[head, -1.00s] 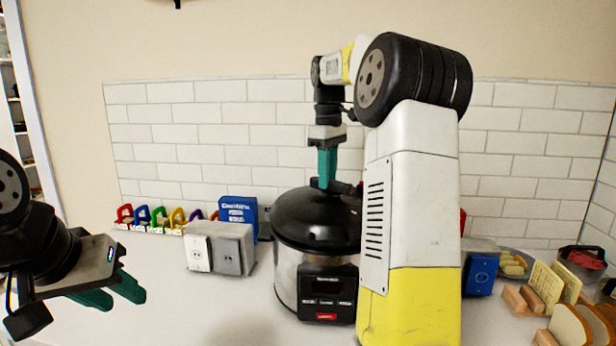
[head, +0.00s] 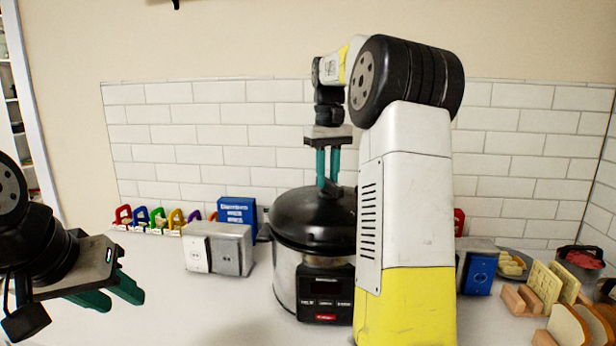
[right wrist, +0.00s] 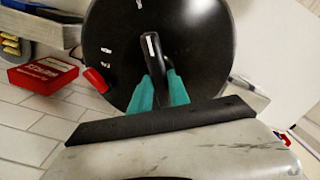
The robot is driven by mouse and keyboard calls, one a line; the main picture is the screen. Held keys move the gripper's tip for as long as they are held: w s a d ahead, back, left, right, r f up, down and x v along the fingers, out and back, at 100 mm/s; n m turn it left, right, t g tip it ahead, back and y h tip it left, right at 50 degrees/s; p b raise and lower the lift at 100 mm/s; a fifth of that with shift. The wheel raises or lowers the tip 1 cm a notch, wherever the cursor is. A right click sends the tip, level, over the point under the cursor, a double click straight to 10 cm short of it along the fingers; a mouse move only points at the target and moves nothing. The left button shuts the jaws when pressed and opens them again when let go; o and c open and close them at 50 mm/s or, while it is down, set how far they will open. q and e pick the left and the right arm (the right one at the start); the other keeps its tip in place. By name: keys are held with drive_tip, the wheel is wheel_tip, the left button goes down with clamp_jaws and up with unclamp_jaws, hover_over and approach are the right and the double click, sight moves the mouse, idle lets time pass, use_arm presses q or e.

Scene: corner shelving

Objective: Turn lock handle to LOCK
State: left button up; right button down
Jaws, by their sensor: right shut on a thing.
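The pressure cooker (head: 290,275) stands on the counter, with a rounded black lid (head: 300,222) and a front control panel with a display. In the right wrist view the lid (right wrist: 108,30) carries white marks, too small to read. The black lock handle (right wrist: 152,52), with a white line on it, lies on the lid between the teal fingers. My right gripper (head: 328,184) points straight down on the lid and is shut on the handle; it also shows in the right wrist view (right wrist: 158,90). My left gripper (head: 120,296) is at the lower left, away from the cooker, its fingers apart and empty.
A grey outlet box (head: 230,248), a blue box (head: 238,214) and several coloured padlock-like items (head: 158,218) are left of the cooker. Bread in wooden racks (head: 520,300) is at right. My right arm hides the cooker's right side. Counter at front left is clear.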

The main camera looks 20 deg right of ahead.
sight(328, 180)
idle(0.3)
drive_tip(key=c, duration=1.2)
unclamp_jaws()
drive_tip(key=shift+c, duration=0.2)
wheel_tip(328, 180, up, 7)
drive_tip(key=shift+r, duration=0.45)
